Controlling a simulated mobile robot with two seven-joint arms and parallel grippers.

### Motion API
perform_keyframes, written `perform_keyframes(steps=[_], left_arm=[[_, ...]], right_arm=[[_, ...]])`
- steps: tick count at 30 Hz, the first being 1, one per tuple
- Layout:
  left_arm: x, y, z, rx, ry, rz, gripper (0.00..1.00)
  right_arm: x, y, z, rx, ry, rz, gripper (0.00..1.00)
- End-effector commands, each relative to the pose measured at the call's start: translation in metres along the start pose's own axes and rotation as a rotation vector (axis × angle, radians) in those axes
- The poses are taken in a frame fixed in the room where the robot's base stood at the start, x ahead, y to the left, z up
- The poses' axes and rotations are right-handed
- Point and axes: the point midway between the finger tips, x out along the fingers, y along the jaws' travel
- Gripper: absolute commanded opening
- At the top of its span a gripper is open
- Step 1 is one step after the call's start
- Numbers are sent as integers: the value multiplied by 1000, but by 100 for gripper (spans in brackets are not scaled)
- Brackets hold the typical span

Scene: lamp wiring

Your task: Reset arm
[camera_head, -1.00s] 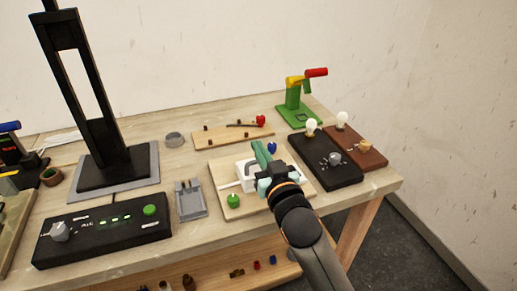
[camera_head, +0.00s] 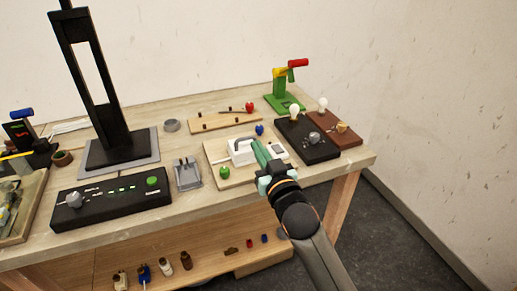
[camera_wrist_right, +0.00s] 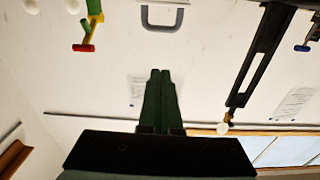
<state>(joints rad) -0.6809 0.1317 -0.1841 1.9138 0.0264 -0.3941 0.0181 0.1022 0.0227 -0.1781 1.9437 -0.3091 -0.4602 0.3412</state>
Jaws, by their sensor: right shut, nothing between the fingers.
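My right gripper (camera_head: 258,152) reaches in from the lower right of the head view. Its green fingers are together and empty, in front of a wooden board (camera_head: 215,155) at the table's front edge. The fingers overlap the board in the picture; I cannot tell the gap. The board bears a white block (camera_head: 241,157) with a grey handle, a green knob (camera_head: 224,172) and a blue knob (camera_head: 259,129). In the right wrist view the closed fingers (camera_wrist_right: 159,76) point at the pale wall. My left gripper is not in view.
Right of the board are a black lamp base (camera_head: 307,147) and a brown one (camera_head: 340,137), with bulbs. A green stand with a red handle (camera_head: 298,63) is behind. A black control box (camera_head: 112,202) and a tall black frame (camera_head: 108,130) stand left. A lower shelf holds small parts.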

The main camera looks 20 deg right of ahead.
Motion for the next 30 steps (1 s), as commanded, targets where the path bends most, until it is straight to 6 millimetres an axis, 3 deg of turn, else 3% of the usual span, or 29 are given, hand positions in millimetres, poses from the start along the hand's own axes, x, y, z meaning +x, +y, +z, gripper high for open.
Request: perform_keyframes(steps=[10,14,17,21,24,27,30], left_arm=[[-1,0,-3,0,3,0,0],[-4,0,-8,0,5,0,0],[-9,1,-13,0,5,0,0],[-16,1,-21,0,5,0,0],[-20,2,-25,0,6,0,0],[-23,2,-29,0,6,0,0],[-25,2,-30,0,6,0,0]], right_arm=[[0,1,6,-1,-11,-2,0],[-18,1,44,-10,-97,-15,0],[-52,-1,98,-21,-223,-38,0],[-125,-4,177,-34,-428,-81,0],[-181,-7,220,-37,-560,-111,0],[-230,-9,249,-37,-662,-136,0],[-266,-11,266,-35,-732,-154,0]])
